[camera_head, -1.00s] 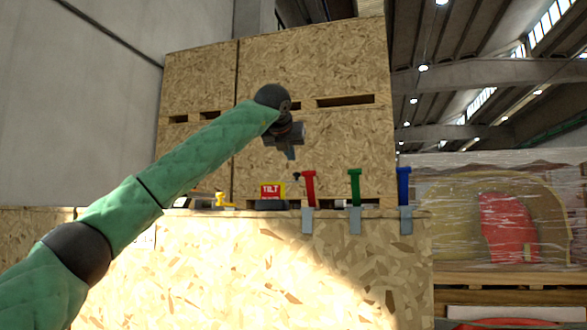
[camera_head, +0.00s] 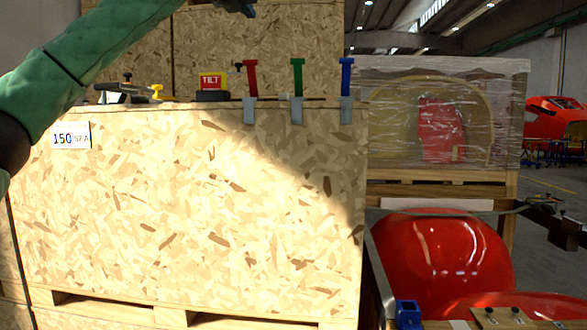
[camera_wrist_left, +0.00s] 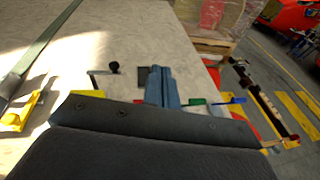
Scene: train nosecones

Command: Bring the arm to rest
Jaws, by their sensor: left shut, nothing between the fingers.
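My left arm (camera_head: 95,45) in its green padded sleeve comes in from the left and rises across the upper left of the head view. Its left gripper (camera_head: 249,10) is cut off by the top edge, above and behind the big wooden crate, with only its blue-grey tips showing. In the left wrist view the gripper (camera_wrist_left: 161,86) has its two blue-grey fingers together, with nothing between them. It hangs over the light crate top, apart from the tools. My right gripper does not show.
A wooden crate (camera_head: 190,200) fills the middle. Red (camera_head: 250,78), green (camera_head: 297,78) and blue (camera_head: 346,78) handled tools stand at its top edge. A yellow-handled clamp (camera_wrist_left: 22,110) lies near my gripper. A red nosecone (camera_head: 440,255) and wrapped crate (camera_head: 440,115) stand right.

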